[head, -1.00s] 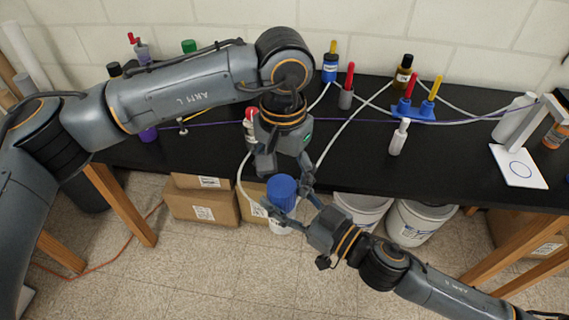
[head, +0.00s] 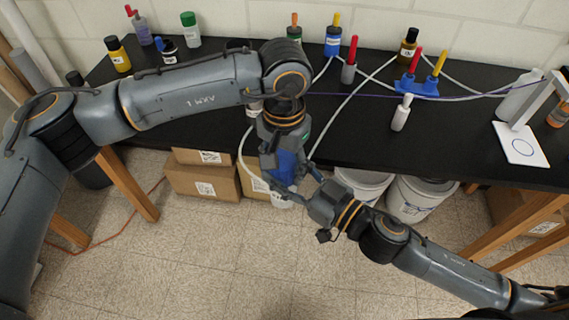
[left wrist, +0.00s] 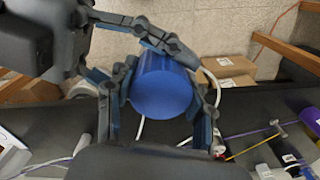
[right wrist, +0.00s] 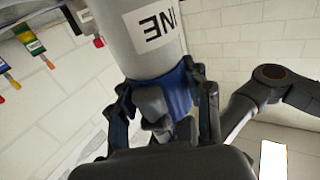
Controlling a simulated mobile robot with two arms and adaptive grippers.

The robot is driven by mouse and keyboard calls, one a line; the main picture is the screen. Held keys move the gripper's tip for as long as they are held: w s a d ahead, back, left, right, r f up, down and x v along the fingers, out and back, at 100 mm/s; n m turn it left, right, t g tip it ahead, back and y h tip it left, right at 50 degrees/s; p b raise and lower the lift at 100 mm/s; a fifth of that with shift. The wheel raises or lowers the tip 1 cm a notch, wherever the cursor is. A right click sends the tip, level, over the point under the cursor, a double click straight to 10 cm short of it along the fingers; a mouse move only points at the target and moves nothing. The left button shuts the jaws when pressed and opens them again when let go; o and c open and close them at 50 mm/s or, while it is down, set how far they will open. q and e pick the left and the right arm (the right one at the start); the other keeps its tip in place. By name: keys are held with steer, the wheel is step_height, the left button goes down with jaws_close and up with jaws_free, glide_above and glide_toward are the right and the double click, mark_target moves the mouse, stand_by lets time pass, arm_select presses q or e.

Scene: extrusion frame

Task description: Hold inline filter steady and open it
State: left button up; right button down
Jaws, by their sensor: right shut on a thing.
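The inline filter has a blue upper part (head: 287,166) and a white lower body (head: 281,202), upright in front of the bench edge. My left gripper (head: 288,180) reaches down from above, its fingers open on either side of the blue part. In the left wrist view the blue part's round top (left wrist: 163,85) lies between these fingers; contact on both sides cannot be told. My right gripper (head: 297,190) comes from the lower right and is shut on the filter. In the right wrist view its fingers (right wrist: 165,115) clasp the blue part beside the labelled pale body (right wrist: 145,35).
White tubing (head: 335,115) runs across the black bench (head: 240,140) towards the filter. A blue holder (head: 417,87) with red and yellow pieces and several bottles stand farther back. Boxes (head: 203,180) and white buckets (head: 415,197) are under the bench.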

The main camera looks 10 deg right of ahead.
mark_target(285, 159)
arm_select(q)
steer(key=o, duration=1.3)
steer(key=shift+s+d, duration=0.15)
steer(key=shift+c, duration=0.2)
steer(key=shift+r, duration=0.1)
step_height(285, 159, up, 4)
steer(key=shift+r, duration=0.15)
steer(key=shift+c, duration=0.5)
steer(key=r, duration=0.3)
steer(key=shift+a+r, duration=0.1)
steer(key=shift+a, duration=0.1)
steer(key=shift+f, duration=3.8)
steer(key=c, duration=1.2)
steer(key=o, duration=1.3)
